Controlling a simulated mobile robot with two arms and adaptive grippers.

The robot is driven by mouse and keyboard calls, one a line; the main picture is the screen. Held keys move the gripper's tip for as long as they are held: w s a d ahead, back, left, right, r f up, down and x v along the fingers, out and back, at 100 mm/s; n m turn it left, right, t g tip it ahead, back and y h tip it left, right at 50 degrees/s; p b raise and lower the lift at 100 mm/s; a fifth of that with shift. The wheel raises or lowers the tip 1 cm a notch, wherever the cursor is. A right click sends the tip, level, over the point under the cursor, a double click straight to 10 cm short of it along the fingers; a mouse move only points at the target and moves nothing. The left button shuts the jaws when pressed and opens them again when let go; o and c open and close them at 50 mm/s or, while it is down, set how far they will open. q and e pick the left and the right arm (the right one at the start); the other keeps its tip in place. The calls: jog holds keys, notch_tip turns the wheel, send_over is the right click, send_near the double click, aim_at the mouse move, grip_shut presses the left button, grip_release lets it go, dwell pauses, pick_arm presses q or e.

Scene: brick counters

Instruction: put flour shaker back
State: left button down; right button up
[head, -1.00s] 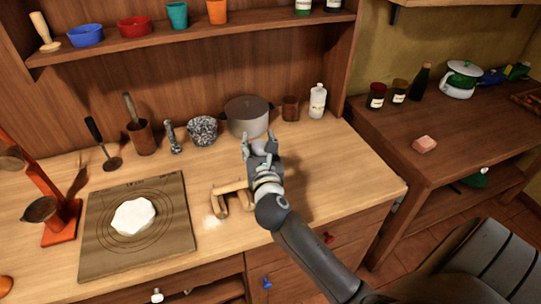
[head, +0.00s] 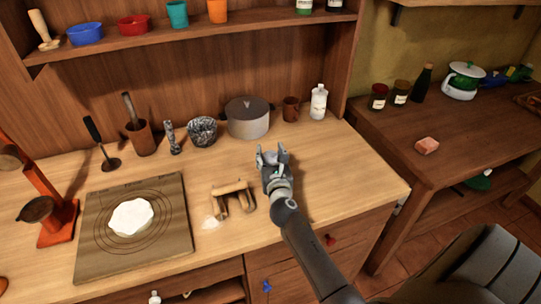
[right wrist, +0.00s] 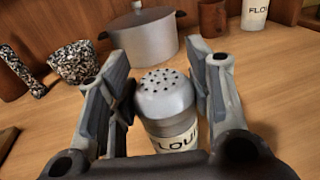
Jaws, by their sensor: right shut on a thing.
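The flour shaker (right wrist: 168,98) has a grey domed lid with holes and a pale body with a partly visible "FLOU" label. It stands upright between the fingers of my right gripper (right wrist: 165,100) in the right wrist view. In the head view my right gripper (head: 272,155) is over the wooden counter, in front of the grey pot, and largely hides the shaker. I cannot tell whether the shaker's base touches the counter. My left gripper is not in view.
Behind are a grey pot (head: 247,120), a brown mug (head: 290,109), a white flour bottle (head: 318,103) and a speckled bowl (head: 202,132). A wooden stand (head: 232,198) and a board with dough (head: 130,217) lie left. The counter right of my gripper is clear.

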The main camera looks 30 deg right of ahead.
jog(key=shift+f, duration=0.1)
jog(key=o, duration=1.1)
jog(key=shift+s+a, duration=0.1)
jog(key=shift+s, duration=0.1)
jog(key=b+v, duration=0.1)
jog(key=v, duration=1)
jog(key=shift+s+a, duration=0.1)
jog(key=shift+s, duration=0.25)
